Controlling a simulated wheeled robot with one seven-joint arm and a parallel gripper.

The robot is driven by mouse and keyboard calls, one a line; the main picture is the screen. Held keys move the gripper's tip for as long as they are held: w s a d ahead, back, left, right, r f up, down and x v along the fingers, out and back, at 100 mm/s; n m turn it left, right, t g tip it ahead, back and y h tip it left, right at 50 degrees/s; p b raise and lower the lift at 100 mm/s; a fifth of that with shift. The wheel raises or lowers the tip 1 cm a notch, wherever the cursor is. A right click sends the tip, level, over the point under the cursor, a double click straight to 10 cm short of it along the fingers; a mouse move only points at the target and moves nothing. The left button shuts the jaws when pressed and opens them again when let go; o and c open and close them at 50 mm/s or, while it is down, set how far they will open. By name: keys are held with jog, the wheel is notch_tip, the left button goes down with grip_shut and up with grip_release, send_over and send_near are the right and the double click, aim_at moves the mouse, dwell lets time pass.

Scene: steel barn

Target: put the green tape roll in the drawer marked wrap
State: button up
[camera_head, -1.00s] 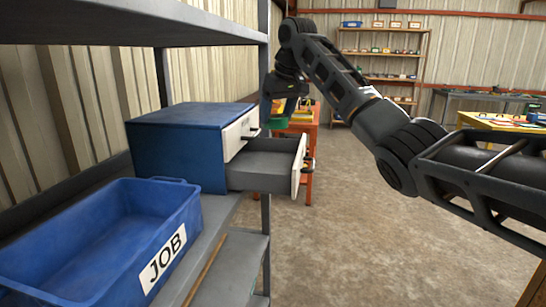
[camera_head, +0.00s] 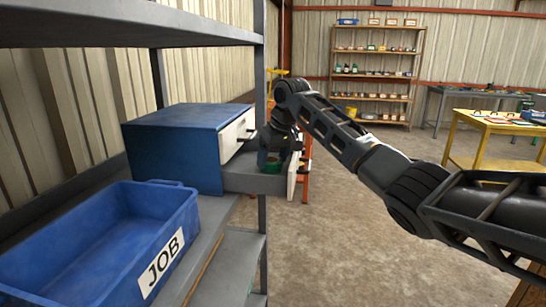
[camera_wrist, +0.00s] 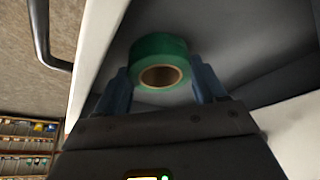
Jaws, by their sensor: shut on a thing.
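The green tape roll (camera_wrist: 157,50) is between the two fingers of my gripper (camera_wrist: 160,85) in the wrist view, and my gripper is shut on it. Whether the roll touches the drawer floor I cannot tell. The upper drawer (camera_head: 233,137) is shut. No wrap marking is readable on either drawer front.
A blue bin (camera_head: 105,245) marked JOB stands on the grey shelf before the cabinet. A shelf post (camera_head: 261,90) rises close to the drawer and my gripper. The concrete floor (camera_head: 330,235) to the right is open.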

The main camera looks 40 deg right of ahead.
jog(key=o, duration=0.8)
jog(key=b+v, duration=0.1)
jog(key=v, duration=1.1)
